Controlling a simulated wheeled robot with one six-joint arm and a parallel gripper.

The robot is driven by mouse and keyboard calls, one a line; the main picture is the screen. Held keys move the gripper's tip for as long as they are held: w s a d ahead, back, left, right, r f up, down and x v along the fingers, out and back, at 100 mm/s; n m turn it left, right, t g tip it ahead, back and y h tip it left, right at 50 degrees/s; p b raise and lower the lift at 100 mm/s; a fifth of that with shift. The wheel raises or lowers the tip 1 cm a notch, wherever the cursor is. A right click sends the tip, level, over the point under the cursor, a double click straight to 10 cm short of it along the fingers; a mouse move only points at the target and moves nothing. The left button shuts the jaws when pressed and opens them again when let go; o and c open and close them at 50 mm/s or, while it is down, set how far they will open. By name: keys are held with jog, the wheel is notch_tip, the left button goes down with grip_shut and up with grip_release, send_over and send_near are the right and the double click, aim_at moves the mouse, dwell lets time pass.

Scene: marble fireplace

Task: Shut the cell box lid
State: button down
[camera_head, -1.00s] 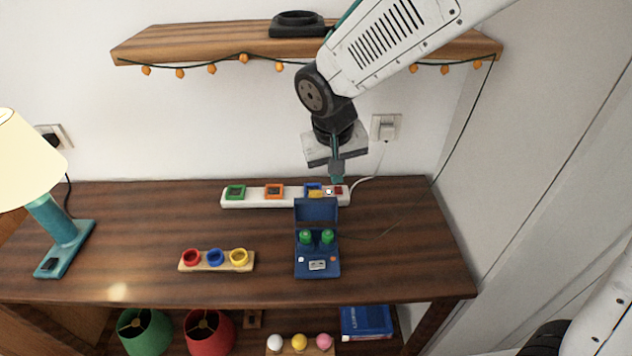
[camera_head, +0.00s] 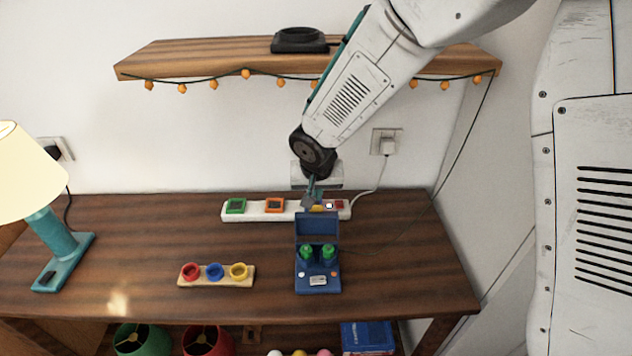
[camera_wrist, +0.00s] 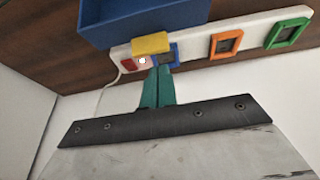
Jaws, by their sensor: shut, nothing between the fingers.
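The blue cell box (camera_head: 318,283) stands on the wooden table with two green cells (camera_head: 317,252) upright in it. Its blue lid (camera_head: 317,226) stands raised at the back edge of the box. The lid also shows large at the top of the wrist view (camera_wrist: 140,22), with a yellow tab (camera_wrist: 150,44) at its edge. My gripper (camera_head: 312,198) is shut and empty, just behind and above the raised lid. Its teal fingers (camera_wrist: 158,85) point toward the lid in the wrist view. I cannot tell whether they touch it.
A white power strip (camera_head: 255,213) with coloured sockets lies behind the box. A wooden holder (camera_head: 217,281) with red, blue and yellow cups stands to the left. A lamp (camera_head: 55,240) stands at the far left. A wall shelf (camera_head: 200,62) hangs above.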

jog(key=shift+s+r, duration=0.35)
jog(key=shift+s, duration=0.4)
jog(key=shift+s+r, duration=0.3)
jog(key=shift+s, duration=0.45)
jog(key=shift+s, duration=0.1)
